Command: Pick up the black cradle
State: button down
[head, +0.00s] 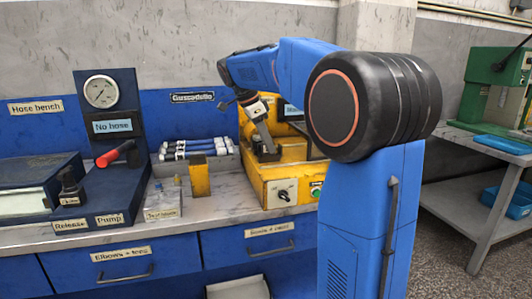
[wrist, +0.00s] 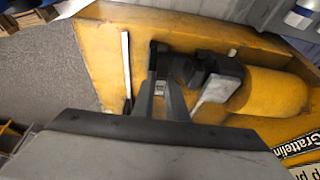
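My gripper (head: 264,138) points down into the yellow machine (head: 262,181) on the bench. In the wrist view, its two grey fingers (wrist: 162,82) reach in among dark parts inside the yellow housing (wrist: 100,60). A black bracket-like part (wrist: 222,66), which may be the black cradle, sits just right of the fingertips, against a yellow cylinder (wrist: 275,95). A pale grey flat piece (wrist: 214,92) covers part of it. A narrow gap shows between the fingers, but their tips merge with the dark parts. I cannot tell whether they hold anything.
A dark gauge stand (head: 108,120) with a red handle is further left. A green machine (head: 492,85) stands on a separate table at right.

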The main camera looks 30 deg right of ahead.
dwell(0.3)
notch_tip(320, 180, up, 14)
jog(key=shift+r, duration=0.25)
dwell(1.3)
dwell(0.4)
